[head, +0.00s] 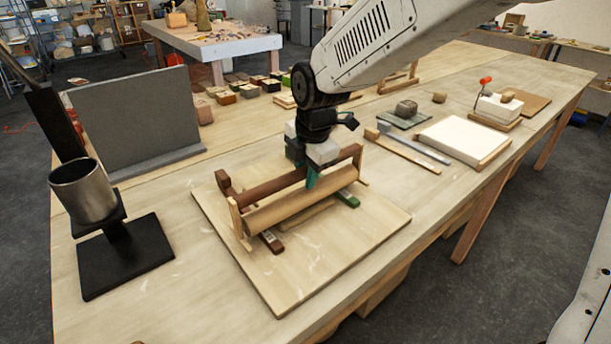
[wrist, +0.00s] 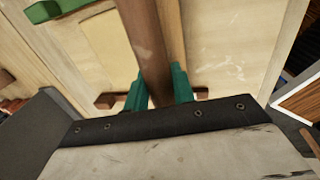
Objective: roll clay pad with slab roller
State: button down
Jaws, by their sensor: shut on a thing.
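The slab roller stands on a pale wooden board (head: 350,232) in the head view, with a dark brown bar (head: 268,190) and a lighter wooden roller (head: 290,207) between wooden end pieces. My gripper (head: 312,180) reaches down onto it from above. In the wrist view, my gripper's teal fingers (wrist: 160,92) are shut around the dark brown bar (wrist: 145,40). A flat tan piece (wrist: 102,43), probably the clay pad, lies on the board beside the bar. The roller hides part of it in the head view.
A green strip (head: 347,199) and a brown strip (head: 272,242) lie on the board. A metal cup on a black stand (head: 82,192) and a grey upright panel (head: 140,120) are at left. A white slab (head: 463,141) and tools lie at right. The board's front is clear.

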jog(key=shift+w+r, duration=0.1)
jog(key=shift+r, duration=2.4)
